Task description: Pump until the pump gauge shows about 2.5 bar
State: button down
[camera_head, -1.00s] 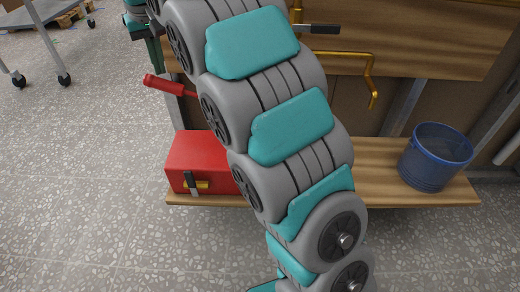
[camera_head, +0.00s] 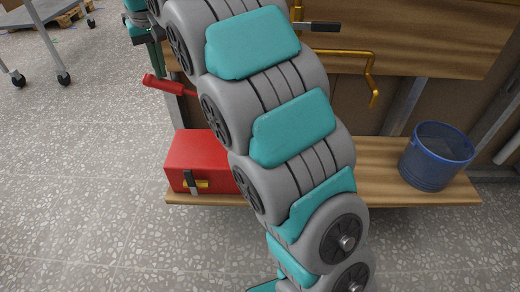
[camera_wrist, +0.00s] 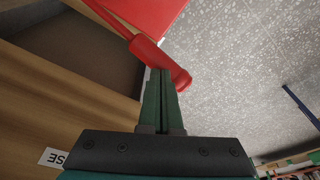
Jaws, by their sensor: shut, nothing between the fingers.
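The red pump body (camera_head: 195,158) sits on the wooden shelf, left of my arm. Its red lever handle (camera_head: 168,86) sticks out to the left above it, and also shows in the wrist view (camera_wrist: 160,62). My gripper (camera_head: 158,68) is shut and empty just above the handle. In the wrist view my closed fingertips (camera_wrist: 162,72) overlap the handle's end; I cannot tell whether they touch it. A black and yellow fitting (camera_head: 193,183) is on the box front. No gauge reading is visible; my arm hides part of the pump.
A blue bucket (camera_head: 436,158) stands at the right on the wooden shelf (camera_head: 375,165). A yellow bent pipe (camera_head: 372,70) runs along the wooden panel above. A grey wheeled cart (camera_head: 45,15) is at the upper left. The speckled floor (camera_head: 80,150) at left is clear.

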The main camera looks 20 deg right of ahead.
notch_tip(320, 180, down, 10)
jog(key=b, duration=0.3)
notch_tip(320, 180, up, 12)
jog(key=p, duration=0.7)
jog(key=shift+f, duration=0.25)
